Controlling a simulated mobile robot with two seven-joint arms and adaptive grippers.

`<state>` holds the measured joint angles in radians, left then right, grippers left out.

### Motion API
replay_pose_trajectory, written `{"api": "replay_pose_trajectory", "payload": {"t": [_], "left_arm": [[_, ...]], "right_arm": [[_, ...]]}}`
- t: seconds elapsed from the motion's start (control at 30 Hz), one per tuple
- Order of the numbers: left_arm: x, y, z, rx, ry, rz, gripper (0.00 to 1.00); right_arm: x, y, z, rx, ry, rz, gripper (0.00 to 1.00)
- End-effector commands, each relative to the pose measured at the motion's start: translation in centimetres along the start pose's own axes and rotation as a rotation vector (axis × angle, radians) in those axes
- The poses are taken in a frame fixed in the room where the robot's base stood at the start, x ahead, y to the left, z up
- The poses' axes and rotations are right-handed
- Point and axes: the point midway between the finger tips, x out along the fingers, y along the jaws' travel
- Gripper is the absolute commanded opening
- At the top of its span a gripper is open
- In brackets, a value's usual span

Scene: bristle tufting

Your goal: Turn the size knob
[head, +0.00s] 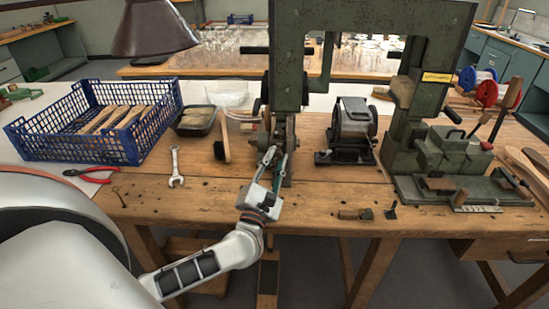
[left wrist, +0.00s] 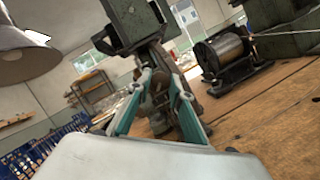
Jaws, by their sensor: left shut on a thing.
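The tufting machine (head: 287,75) is a tall green metal frame at the middle of the bench. Low on its front, a small dark metal part that looks like the size knob (left wrist: 156,92) sits between my fingers in the left wrist view. My left gripper (head: 275,154) reaches up from the front edge of the bench, its green-grey fingers closed around this part. The fingers (left wrist: 158,82) also show in the left wrist view, one on each side of it. The knob's markings and exact face are hidden or too small to read. My right gripper is in no view.
A blue crate (head: 122,146) with wooden pieces, red pliers (head: 87,175) and a wrench (head: 176,167) lie to the left. A brush (head: 222,141) stands close left of my gripper. A wire spool (head: 354,121) sits to the right. The front bench strip is partly clear.

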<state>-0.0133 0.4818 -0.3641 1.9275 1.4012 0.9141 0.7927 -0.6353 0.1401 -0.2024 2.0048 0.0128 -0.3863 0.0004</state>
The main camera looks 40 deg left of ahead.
Motion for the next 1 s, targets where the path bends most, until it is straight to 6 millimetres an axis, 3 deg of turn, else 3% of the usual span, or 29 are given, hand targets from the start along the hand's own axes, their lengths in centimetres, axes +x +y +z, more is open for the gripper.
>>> {"api": "replay_pose_trajectory", "payload": {"t": [0.27,0.3,0.33,0.37,0.77,1.0], "left_arm": [[-0.1,-0.1,0.0,0.003,0.0,-0.002,0.0],[-0.1,-0.1,0.0,0.003,0.0,-0.002,0.28],[-0.1,-0.1,0.0,0.003,0.0,-0.002,0.36],[-0.1,-0.1,0.0,0.002,0.0,-0.002,0.37],[-0.4,0.0,0.0,0.001,0.0,-0.001,0.37],[-3.4,-0.1,-0.1,0.001,0.001,-0.003,0.37]], "right_arm": [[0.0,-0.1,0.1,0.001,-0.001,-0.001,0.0],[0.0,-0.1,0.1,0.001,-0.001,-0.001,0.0],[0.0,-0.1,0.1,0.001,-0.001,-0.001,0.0],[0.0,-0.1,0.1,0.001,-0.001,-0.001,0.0],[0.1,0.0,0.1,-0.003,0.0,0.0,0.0],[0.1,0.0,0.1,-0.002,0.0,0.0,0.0]]}}
